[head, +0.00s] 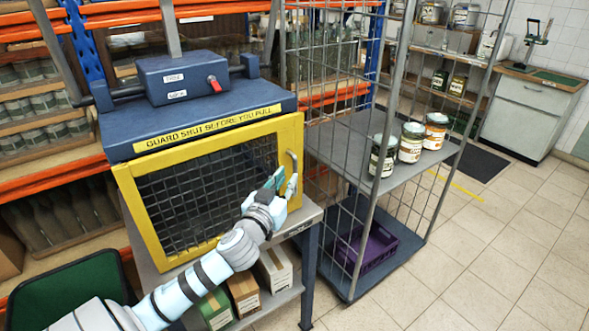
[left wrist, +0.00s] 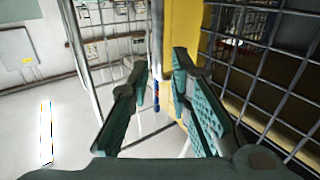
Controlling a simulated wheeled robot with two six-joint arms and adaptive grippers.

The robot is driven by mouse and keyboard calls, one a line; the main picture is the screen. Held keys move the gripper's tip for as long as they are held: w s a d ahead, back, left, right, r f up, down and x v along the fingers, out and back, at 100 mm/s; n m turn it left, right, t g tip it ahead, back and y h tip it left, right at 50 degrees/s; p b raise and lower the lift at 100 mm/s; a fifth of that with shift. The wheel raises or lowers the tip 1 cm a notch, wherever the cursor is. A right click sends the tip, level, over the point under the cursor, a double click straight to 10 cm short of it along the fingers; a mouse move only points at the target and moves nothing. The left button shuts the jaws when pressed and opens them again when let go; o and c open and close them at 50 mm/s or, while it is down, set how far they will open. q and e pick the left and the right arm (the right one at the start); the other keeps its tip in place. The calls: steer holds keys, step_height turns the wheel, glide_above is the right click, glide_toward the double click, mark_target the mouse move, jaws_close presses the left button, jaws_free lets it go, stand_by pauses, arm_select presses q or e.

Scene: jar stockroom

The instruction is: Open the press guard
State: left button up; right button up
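The press guard (head: 122,183) is a yellow-framed door with dark wire mesh on the front of the blue press (head: 205,113). It looks shut, flush under the label "GUARD SHUT BEFORE YOU PULL". Its grey upright handle (head: 292,160) is on the right side of the frame. My left gripper (head: 281,180) is at the handle's lower end, in front of the frame. In the left wrist view its teal fingers (left wrist: 163,88) are apart, with the yellow frame (left wrist: 201,40) behind the right finger. Whether the handle lies between them is unclear. My right gripper is out of view.
A wire cage trolley (head: 345,140) stands close at the right, with several labelled jars (head: 411,143) on its shelf and a purple crate (head: 367,247) below. Boxes (head: 243,291) sit under the press. Tiled floor (head: 480,250) is clear at the right.

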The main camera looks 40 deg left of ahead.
mark_target(294, 169)
arm_select(q)
steer(key=x, duration=0.6)
steer(key=shift+w, duration=0.2)
steer(key=shift+c, duration=0.4)
jaws_close()
